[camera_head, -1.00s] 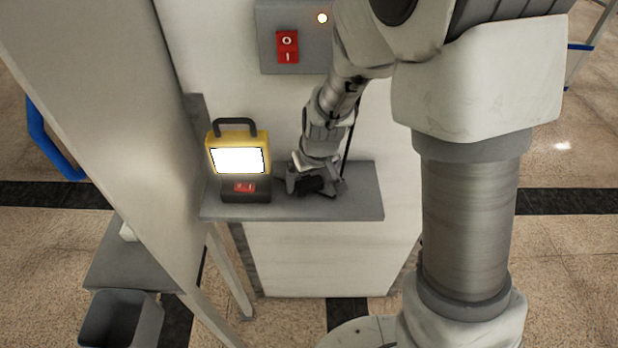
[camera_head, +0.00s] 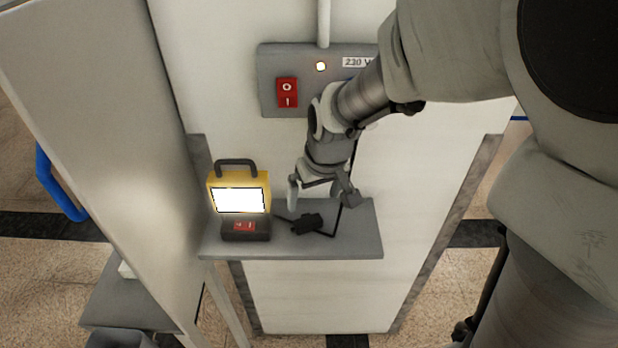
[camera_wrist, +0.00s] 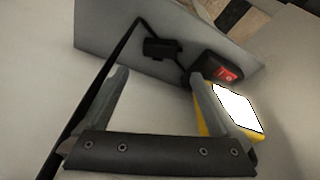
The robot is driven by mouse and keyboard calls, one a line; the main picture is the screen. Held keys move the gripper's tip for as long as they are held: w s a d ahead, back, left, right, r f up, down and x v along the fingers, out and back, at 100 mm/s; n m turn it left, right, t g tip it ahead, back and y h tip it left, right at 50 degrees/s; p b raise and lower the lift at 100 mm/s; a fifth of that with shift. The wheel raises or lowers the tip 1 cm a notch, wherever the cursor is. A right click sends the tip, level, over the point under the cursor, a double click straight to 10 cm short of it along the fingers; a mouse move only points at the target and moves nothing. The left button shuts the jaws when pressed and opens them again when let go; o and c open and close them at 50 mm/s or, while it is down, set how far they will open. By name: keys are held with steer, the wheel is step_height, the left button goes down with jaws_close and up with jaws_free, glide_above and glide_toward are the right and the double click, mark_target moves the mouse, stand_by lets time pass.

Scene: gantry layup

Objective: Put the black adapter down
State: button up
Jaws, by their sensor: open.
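The black adapter (camera_head: 306,223) lies on the grey shelf (camera_head: 345,246), with its black cable running off it. In the wrist view the adapter (camera_wrist: 161,48) lies on the shelf beyond the fingertips. My gripper (camera_head: 320,195) is open and empty, above and behind the adapter and apart from it. Its two spread fingers also show in the wrist view (camera_wrist: 160,82), with nothing between them.
A lit yellow work lamp (camera_head: 240,192) with a dark base and red switch (camera_head: 244,227) stands on the shelf left of the adapter. A grey box with a red switch (camera_head: 287,92) is on the wall above. A cable (camera_wrist: 105,75) runs beside my left finger.

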steer(key=s+d+r+m+t, duration=0.1)
steer(key=s+d+r+m, duration=0.1)
steer(key=s+d+r, duration=0.3)
steer(key=s+d+r+m+t+h, duration=0.1)
steer(key=s+d+r+m, duration=0.1)
steer(key=s+d+r, duration=0.4)
steer(key=s+r, duration=0.1)
steer(key=s, duration=0.4)
steer(key=shift+r, duration=0.35)
steer(key=shift+s+a, duration=0.1)
steer(key=shift+a, duration=0.05)
stand_by(0.9)
